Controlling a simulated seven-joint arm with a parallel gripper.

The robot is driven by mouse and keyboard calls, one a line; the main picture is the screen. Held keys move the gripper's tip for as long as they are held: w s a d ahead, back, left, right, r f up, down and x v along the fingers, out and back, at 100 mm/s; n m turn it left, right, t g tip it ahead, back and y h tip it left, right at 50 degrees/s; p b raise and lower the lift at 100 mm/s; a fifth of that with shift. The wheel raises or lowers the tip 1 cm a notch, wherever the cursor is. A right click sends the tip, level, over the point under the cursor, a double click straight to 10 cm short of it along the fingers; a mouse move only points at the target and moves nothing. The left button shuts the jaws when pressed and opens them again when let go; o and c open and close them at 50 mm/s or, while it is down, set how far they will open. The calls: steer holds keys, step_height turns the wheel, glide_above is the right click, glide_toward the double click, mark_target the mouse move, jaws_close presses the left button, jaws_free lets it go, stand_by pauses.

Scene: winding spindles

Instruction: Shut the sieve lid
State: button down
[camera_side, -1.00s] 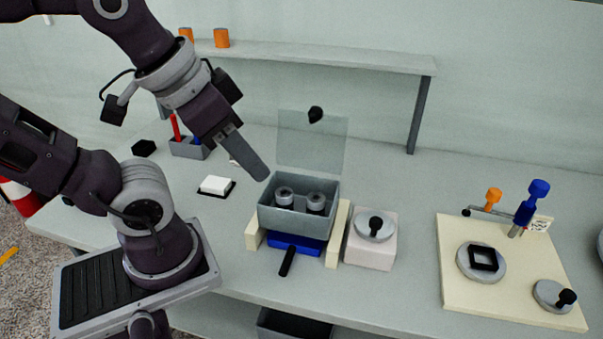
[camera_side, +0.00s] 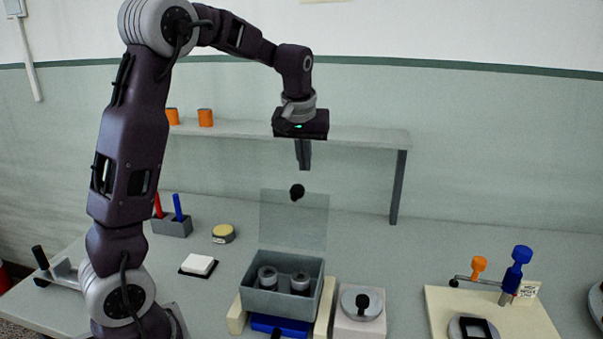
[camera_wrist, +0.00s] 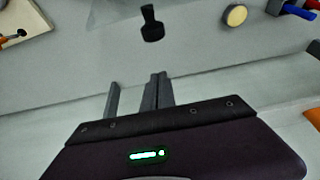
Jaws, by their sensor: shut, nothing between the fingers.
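The sieve lid (camera_side: 280,220) is a clear panel with a black knob (camera_side: 297,192) near its top. It stands upright, open, at the back edge of the grey sieve box (camera_side: 255,296). Two grey round spindles (camera_side: 300,283) show inside the box. My gripper (camera_side: 304,167) is shut and empty, pointing down just above the knob, apart from it in the side view. In the wrist view, the shut fingertips (camera_wrist: 158,76) lie below the black knob (camera_wrist: 151,24) with a gap between; the lid panel is barely visible there.
A shelf (camera_side: 365,137) with orange cups (camera_side: 205,117) runs behind the lid, close to my gripper. A white block with a round black-knobbed lid (camera_side: 361,302) stands right of the box. A yellow disc (camera_side: 223,233) and a white pad (camera_side: 199,265) lie left.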

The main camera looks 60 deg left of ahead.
steer(key=shift+s+d+f, duration=0.45)
steer(key=shift+s+d, duration=0.15)
steer(key=shift+s+d+f, duration=0.4)
steer(key=shift+s+d, duration=0.2)
